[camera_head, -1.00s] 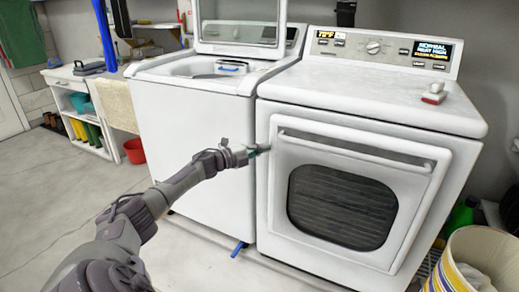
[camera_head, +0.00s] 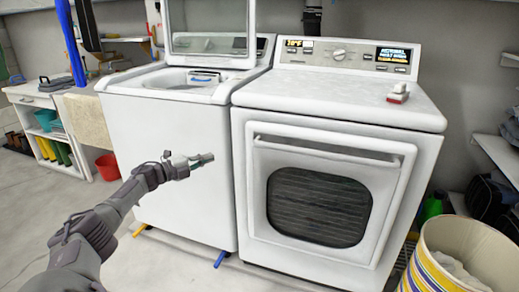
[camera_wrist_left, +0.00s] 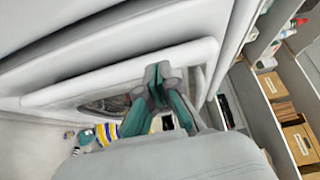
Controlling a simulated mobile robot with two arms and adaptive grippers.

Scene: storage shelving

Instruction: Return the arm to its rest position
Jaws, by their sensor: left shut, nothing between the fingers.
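My left gripper (camera_head: 203,160) is shut and empty. It is held out in front of the white washer (camera_head: 165,165), near that machine's right side. My left arm comes in from the lower left of the head view. In the left wrist view the gripper's fingertips (camera_wrist_left: 158,72) are together, with the white dryer door and its dark window (camera_wrist_left: 105,104) beyond them. In the head view the dryer (camera_head: 340,110) stands to the right of the gripper, with its door closed. My right gripper is not in view.
The washer's lid (camera_head: 212,30) is raised. A small red and white object (camera_head: 398,93) sits on the dryer top. A striped laundry basket (camera_head: 455,250) stands at the lower right. A red bucket (camera_head: 108,166) and a white shelf unit (camera_head: 45,98) are at the left. Open floor lies at the lower left.

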